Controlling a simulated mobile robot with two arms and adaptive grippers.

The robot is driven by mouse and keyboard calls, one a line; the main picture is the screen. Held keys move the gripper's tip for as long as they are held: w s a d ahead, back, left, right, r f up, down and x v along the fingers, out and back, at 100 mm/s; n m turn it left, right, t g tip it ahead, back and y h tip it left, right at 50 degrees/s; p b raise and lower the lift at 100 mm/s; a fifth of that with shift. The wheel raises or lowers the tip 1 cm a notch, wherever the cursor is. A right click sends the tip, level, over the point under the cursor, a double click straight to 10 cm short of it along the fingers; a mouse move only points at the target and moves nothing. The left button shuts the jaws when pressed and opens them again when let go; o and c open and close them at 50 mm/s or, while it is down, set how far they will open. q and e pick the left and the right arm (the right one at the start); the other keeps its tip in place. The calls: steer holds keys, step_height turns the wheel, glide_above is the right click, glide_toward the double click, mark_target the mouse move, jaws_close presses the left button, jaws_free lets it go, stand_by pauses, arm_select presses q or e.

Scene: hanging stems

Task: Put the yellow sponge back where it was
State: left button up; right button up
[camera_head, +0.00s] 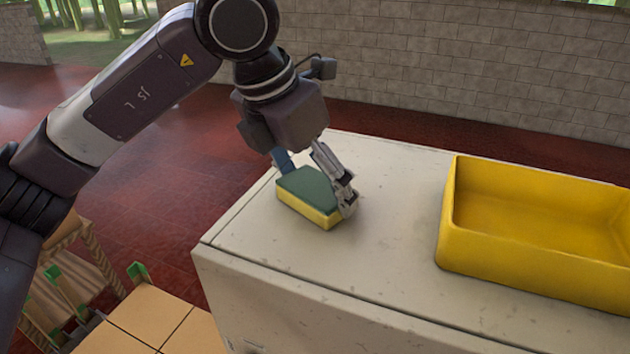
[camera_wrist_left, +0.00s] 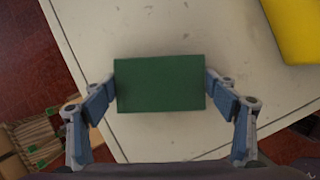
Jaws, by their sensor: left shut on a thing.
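The yellow sponge (camera_head: 308,196) has a green top layer and a yellow body. It is at the left part of the white cabinet top in the head view, green side up, and looks to be at or just above the surface. My left gripper (camera_head: 317,188) comes down from above and is shut on the sponge by its two short ends. In the left wrist view the green face of the sponge (camera_wrist_left: 160,83) lies between both fingers, with a finger against each end. My right gripper is in neither view.
A yellow open bin (camera_head: 535,262) stands on the right of the white cabinet top (camera_head: 385,225); its visible inside looks empty. Clear surface lies between sponge and bin. Tan tiles (camera_head: 150,315) and a wooden structure (camera_head: 75,285) are lower left. A block wall (camera_head: 450,60) stands behind.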

arm_select(q)
steer(key=shift+f, duration=0.15)
steer(key=o, duration=1)
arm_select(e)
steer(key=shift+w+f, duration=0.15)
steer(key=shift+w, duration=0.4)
arm_select(q)
steer(key=shift+r, duration=0.3)
steer(key=shift+a+r, duration=0.1)
steer(key=shift+r, duration=0.15)
steer(key=shift+b+v, duration=1.55)
steer(key=shift+v, duration=4.1)
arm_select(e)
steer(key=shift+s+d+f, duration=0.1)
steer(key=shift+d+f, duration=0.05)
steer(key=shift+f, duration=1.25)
arm_select(q)
steer(key=shift+s, duration=0.1)
